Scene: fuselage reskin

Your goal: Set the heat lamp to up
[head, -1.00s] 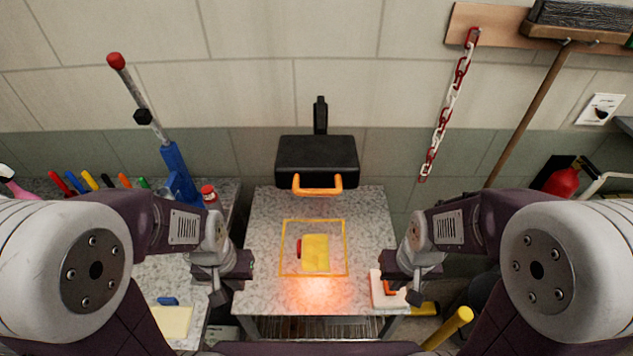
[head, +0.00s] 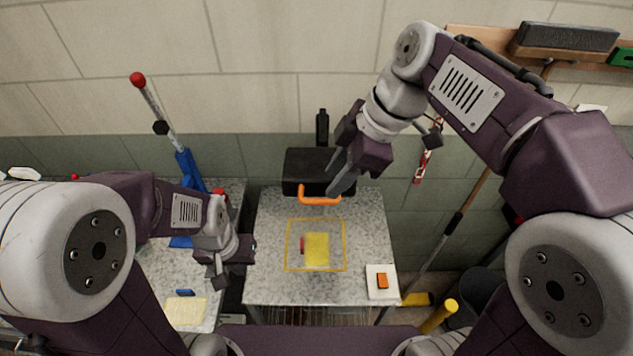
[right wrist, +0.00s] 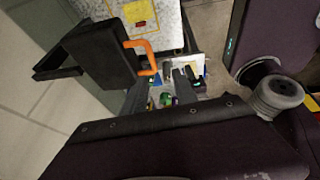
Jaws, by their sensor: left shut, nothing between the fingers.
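The heat lamp is a black box (head: 303,166) with an orange handle (head: 320,199) on its front, at the back of the speckled table. No glow shows on the table below it. In the right wrist view the lamp (right wrist: 100,57) and its orange handle (right wrist: 149,55) lie just beyond the fingers. My right gripper (head: 340,174) is raised beside the lamp's right side, close to the handle; contact cannot be told. Its fingers (right wrist: 160,92) stand apart with nothing held. My left gripper (head: 221,272) is shut and empty, low at the table's left edge.
The table (head: 270,290) holds a yellow patch (head: 317,250) inside an orange outline. A white pad with an orange rocker (head: 382,281) sits at its front right corner. A blue stand (head: 187,168) with a red-tipped lever rises at left.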

